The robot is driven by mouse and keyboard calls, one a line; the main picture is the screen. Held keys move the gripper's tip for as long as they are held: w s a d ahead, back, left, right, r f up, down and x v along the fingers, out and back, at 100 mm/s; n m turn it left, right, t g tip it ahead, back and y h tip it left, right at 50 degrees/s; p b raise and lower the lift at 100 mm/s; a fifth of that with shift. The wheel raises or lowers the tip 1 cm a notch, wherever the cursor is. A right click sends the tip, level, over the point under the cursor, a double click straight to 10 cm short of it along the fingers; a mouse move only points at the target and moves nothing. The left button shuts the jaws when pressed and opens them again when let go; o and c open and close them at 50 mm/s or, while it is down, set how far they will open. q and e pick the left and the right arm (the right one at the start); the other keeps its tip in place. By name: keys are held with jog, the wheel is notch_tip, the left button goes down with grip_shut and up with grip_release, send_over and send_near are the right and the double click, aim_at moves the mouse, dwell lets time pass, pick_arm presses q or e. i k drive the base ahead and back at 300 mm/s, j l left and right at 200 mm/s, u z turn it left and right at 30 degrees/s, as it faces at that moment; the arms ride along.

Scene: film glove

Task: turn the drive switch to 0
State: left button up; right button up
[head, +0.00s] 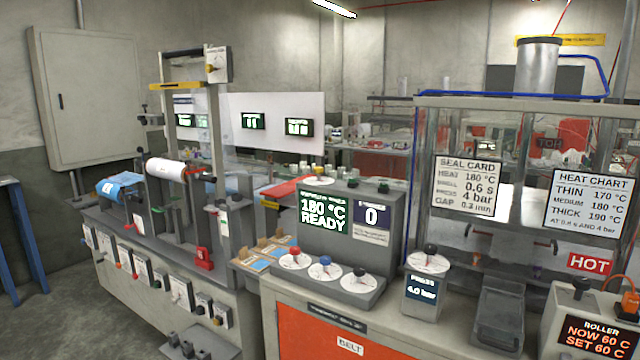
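I cannot tell which control is the drive switch, as its label is not readable. Several small boxes with levers or knobs (180,293) line the front of the left machine bench (150,250). On the middle console, a red-capped dial (294,258), a blue-capped dial (325,268) and a black-capped dial (359,280) stand in a row. Neither of my grippers is in view.
A pressure dial unit (425,277) reads 4.0 bar. A HOT sign (589,263) and roller unit (595,336) stand right. Open floor (50,305) lies at the left.

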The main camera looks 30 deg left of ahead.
aim_at(318, 171)
jog(key=i+j, duration=0.15)
jog(key=j, duration=0.25)
jog(key=i+j, duration=0.15)
jog(key=j, duration=0.2)
jog(key=i+j, duration=0.15)
jog(key=j, duration=0.25)
jog(key=i+j, duration=0.15)
jog(key=j, duration=0.2)
jog(key=i+j, duration=0.15)
jog(key=j, duration=0.25)
